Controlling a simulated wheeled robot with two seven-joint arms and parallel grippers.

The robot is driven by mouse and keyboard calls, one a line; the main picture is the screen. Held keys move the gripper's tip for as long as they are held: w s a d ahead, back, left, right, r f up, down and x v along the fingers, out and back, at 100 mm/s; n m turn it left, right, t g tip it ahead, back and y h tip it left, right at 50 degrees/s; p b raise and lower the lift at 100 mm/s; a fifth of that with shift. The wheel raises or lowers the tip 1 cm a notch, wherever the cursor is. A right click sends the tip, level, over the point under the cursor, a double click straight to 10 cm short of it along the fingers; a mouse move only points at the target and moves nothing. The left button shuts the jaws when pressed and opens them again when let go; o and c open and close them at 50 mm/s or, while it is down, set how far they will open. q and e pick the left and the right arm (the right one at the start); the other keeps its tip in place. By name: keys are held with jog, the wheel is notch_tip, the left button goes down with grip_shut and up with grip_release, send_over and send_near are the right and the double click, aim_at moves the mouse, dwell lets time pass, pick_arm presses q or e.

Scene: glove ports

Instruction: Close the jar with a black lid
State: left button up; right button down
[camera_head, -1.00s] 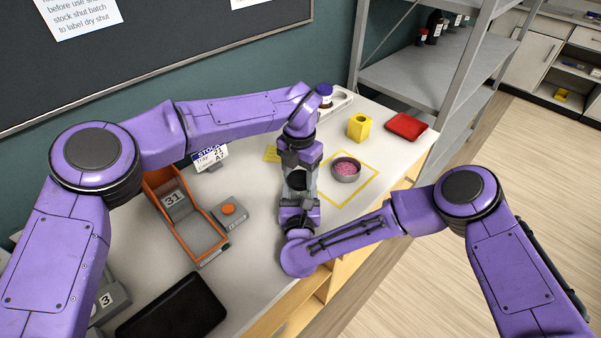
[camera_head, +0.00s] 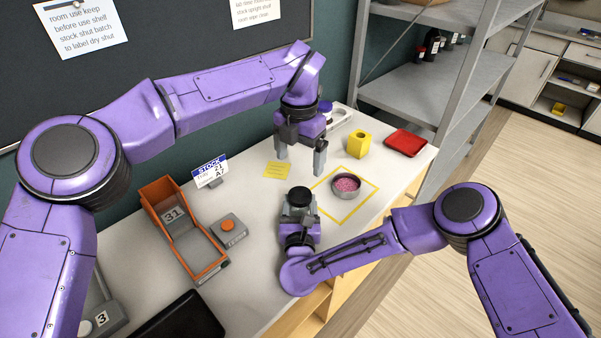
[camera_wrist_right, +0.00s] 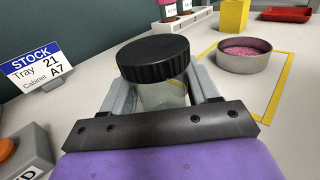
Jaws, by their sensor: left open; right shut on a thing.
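The jar (camera_wrist_right: 163,97) is clear with pale walls, and the black lid (camera_wrist_right: 154,58) sits on its top in the right wrist view. The lid looks level on the jar; how tightly it is seated I cannot tell. In the head view the black lid (camera_head: 299,196) shows on top, and the jar is mostly hidden. My right gripper (camera_head: 298,210) is shut on the jar, with a finger on each side below the lid. My left gripper (camera_head: 301,160) is open and empty, pointing down above and behind the jar, apart from the lid.
A round dish of pink bits (camera_head: 346,185) stands inside a yellow taped square to the right. Behind are a yellow block (camera_head: 358,143) and a red tray (camera_head: 406,142). An orange bin (camera_head: 188,230), a grey button box (camera_head: 229,230) and a STOCK sign (camera_head: 210,172) stand left.

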jog(key=shift+c, duration=0.9)
grip_release()
pick_arm(q)
jog(key=shift+r, duration=0.55)
notch_tip(320, 180, down, 4)
jog(key=b, duration=0.3)
jog(key=shift+r+b, duration=0.15)
jog(key=shift+b, duration=0.2)
pick_arm(e)
jog(key=s, duration=0.9)
jog(key=shift+s+a+f, duration=0.1)
jog(key=shift+s, duration=0.65)
